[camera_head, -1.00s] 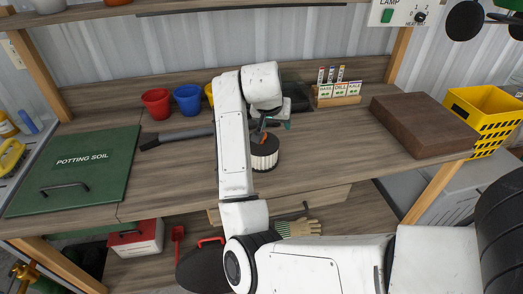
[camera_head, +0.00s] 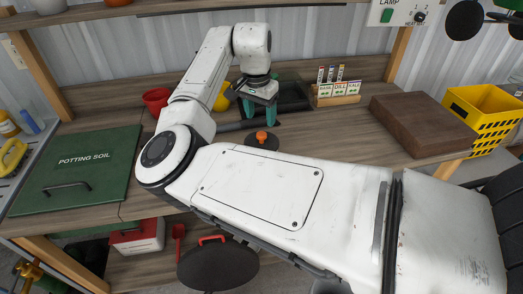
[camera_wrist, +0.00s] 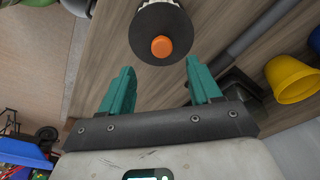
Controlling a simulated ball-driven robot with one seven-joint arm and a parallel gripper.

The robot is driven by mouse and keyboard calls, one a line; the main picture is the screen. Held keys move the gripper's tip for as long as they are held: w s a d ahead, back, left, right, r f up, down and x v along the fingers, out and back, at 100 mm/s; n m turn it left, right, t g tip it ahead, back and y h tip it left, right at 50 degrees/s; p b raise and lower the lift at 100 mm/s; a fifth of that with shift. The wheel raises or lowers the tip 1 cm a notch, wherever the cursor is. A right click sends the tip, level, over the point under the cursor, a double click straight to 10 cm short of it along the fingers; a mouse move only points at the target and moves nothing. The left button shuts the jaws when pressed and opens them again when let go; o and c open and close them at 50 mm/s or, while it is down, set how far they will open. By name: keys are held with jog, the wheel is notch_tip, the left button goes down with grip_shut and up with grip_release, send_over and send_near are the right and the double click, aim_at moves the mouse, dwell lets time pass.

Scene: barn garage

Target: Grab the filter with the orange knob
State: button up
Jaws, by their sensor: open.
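The filter (camera_head: 262,143) stands on the wooden workbench, a dark round top with an orange knob (camera_head: 262,135) in its middle. My arm hides its lower part in the head view. In the wrist view the filter's dark top (camera_wrist: 142,22) is at the upper middle, with its orange knob (camera_wrist: 162,47) facing the camera. My gripper (camera_head: 260,112) is open and empty, just behind the filter in the head view, with its teal fingers apart. In the wrist view the knob lies beyond the fingertips (camera_wrist: 160,68), between their lines, and nothing touches it.
A black tray (camera_head: 290,97) lies behind my gripper. A yellow pot (camera_head: 222,98) and a red pot (camera_head: 156,101) stand to the left. A seed-packet rack (camera_head: 337,96), a brown block (camera_head: 424,124) and a yellow crate (camera_head: 485,112) are to the right. Bench between filter and block is clear.

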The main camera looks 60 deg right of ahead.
aim_at(261, 134)
jog(key=shift+w+d+f+p, duration=0.15)
jog(key=shift+f+p, duration=0.1)
jog(key=shift+f, duration=1)
jog(key=shift+s+d+f+p, duration=0.15)
jog(key=shift+f+p, duration=0.1)
jog(key=shift+f, duration=0.95)
jog(key=shift+w+d+f+p, duration=0.15)
jog(key=shift+f+p, duration=0.1)
jog(key=shift+f, duration=1)
grip_shut()
